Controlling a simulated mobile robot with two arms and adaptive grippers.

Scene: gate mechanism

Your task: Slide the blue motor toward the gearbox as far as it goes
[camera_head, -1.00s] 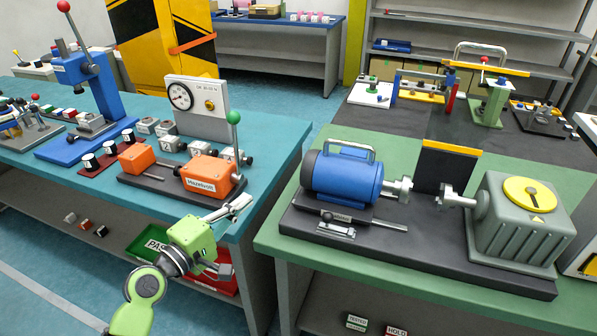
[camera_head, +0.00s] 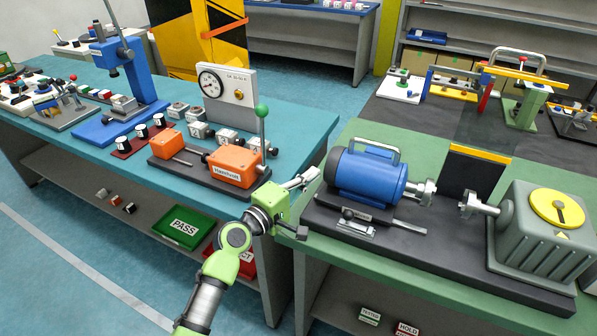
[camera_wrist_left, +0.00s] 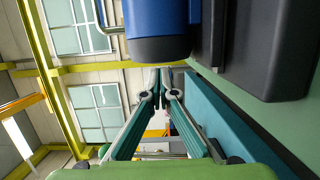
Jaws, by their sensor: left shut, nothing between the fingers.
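The blue motor (camera_head: 367,177) with a silver handle sits on a dark base plate (camera_head: 440,258) on the green table. Its coupling half (camera_head: 423,191) faces the coupling half (camera_head: 470,205) of the grey gearbox (camera_head: 540,238), with a gap between them. My left gripper (camera_head: 312,174) is shut and empty, just left of the motor's rear end. In the left wrist view, the closed fingertips (camera_wrist_left: 164,74) point at the motor's dark end (camera_wrist_left: 160,48); I cannot tell whether they touch. My right gripper is not in view.
A black panel with a yellow top (camera_head: 474,172) stands behind the couplings. A lever clamp (camera_head: 370,215) lies in front of the motor. The teal table (camera_head: 300,140) with an orange Hazelvolt unit (camera_head: 236,165) is to the left.

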